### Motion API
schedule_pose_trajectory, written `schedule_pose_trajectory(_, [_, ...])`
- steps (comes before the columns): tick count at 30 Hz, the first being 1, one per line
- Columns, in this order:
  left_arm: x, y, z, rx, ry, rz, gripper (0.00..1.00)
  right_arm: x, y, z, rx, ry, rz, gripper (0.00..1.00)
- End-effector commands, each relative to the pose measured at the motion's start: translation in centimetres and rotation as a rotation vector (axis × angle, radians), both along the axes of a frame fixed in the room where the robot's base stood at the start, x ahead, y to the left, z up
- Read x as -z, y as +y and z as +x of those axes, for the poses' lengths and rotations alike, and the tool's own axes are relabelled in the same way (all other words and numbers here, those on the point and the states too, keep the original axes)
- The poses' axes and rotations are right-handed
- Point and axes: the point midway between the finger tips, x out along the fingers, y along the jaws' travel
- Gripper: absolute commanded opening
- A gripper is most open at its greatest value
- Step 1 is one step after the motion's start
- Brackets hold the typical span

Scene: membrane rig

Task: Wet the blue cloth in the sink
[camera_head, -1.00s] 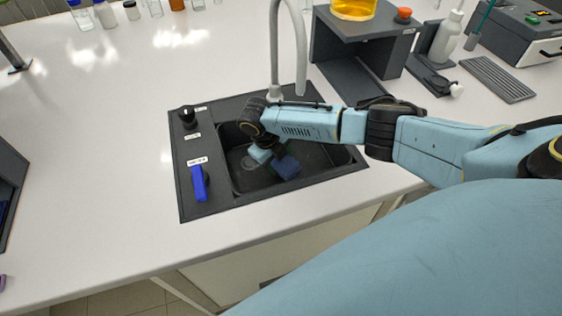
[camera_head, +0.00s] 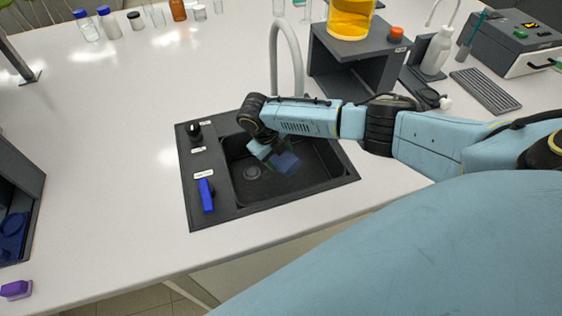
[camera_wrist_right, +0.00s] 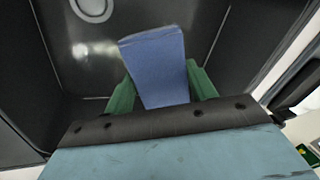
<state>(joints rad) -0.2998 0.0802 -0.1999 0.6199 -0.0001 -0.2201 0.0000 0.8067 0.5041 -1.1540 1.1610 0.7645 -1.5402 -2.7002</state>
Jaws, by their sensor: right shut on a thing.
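The blue cloth (camera_head: 286,162) is a folded blue block held in my right gripper (camera_head: 275,160), inside the black sink (camera_head: 240,205). In the right wrist view the cloth (camera_wrist_right: 158,70) sits between the green fingers of my right gripper (camera_wrist_right: 163,88), which are shut on it. The sink's drain (camera_head: 252,172) lies to the left of the cloth. The grey curved faucet (camera_head: 290,50) rises behind the sink, and its outlet is hidden behind my right arm. No water stream is visible. My left gripper is not in view.
A blue lever (camera_head: 206,195) and a black knob (camera_head: 195,132) are on the sink's left rim. A dark grey stand (camera_head: 345,65) carries a yellow-filled container (camera_head: 350,18). A purple object (camera_head: 16,290) lies at front left. The counter (camera_head: 110,150) left of the sink is clear.

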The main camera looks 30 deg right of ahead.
Motion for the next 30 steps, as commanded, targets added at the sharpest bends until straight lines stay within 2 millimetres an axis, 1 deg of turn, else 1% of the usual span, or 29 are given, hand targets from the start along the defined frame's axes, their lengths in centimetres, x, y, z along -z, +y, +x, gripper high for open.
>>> schedule_pose_trajectory(1, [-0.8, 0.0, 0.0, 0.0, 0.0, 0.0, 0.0, -0.8, 0.0, 0.0, 0.0, 0.0, 0.0, 0.38])
schedule_pose_trajectory(30, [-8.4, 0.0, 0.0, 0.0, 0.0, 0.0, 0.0, -8.5, 0.0, 0.0, 0.0, 0.0, 0.0, 0.38])
